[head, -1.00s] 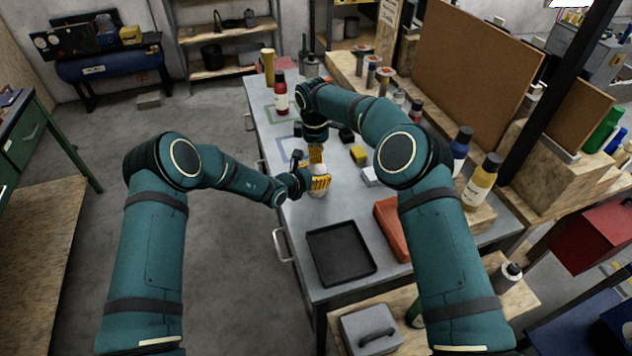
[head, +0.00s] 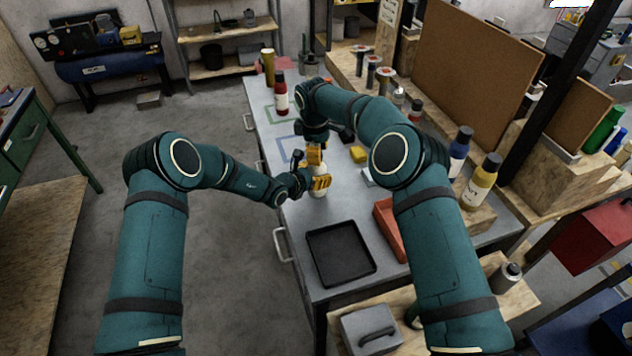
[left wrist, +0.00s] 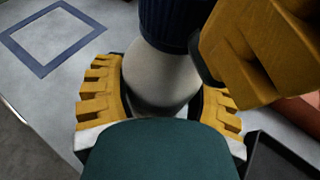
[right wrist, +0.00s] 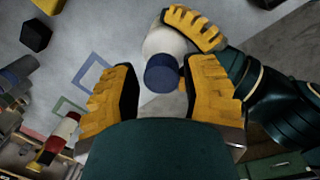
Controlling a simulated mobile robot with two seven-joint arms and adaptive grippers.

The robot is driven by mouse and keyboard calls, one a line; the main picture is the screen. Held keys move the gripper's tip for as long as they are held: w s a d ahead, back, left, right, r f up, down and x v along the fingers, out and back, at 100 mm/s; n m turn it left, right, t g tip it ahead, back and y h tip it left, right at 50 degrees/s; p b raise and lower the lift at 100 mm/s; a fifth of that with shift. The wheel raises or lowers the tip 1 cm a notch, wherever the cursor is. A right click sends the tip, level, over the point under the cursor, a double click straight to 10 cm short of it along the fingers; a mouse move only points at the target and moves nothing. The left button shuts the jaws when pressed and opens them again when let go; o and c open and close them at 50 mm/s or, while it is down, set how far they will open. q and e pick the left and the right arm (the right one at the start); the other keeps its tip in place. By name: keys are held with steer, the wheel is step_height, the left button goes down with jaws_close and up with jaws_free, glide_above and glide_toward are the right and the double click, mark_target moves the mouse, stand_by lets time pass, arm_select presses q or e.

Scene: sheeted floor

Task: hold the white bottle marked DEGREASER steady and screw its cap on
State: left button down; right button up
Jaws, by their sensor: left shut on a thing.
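The white bottle (left wrist: 158,75) stands upright between the yellow fingers of my left gripper (left wrist: 160,105), which is shut on its body. The bottle also shows in the head view (head: 319,194) on the grey bench. A dark blue ribbed cap (left wrist: 180,22) is at the bottle's top; I cannot tell how far down it sits. My right gripper (right wrist: 163,85) is above the bottle, with its fingers apart on either side of the cap (right wrist: 160,74). A gap shows beside the cap, closer on the right finger. The DEGREASER marking is not visible.
A black tray (head: 340,254) and a red bin (head: 388,228) are at the bench's near end. Blue (head: 460,150) and yellow (head: 482,182) bottles stand at the right.

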steer(key=shift+s+a+r, duration=0.1)
steer(key=shift+a+r, duration=0.05)
steer(key=shift+r, duration=2.2)
steer(key=o, duration=0.3)
steer(key=shift+w+a+r+n, duration=0.2)
steer(key=shift+a+r+n, duration=0.1)
steer(key=shift+r+n, duration=0.3)
steer(key=shift+d+r+n+g+y, duration=0.15)
steer(key=shift+r+n+g+y, duration=0.15)
steer(key=shift+r+n+g, duration=0.25)
steer(key=shift+f, duration=0.1)
steer(key=shift+f, duration=0.1)
steer(key=shift+f, duration=3.9)
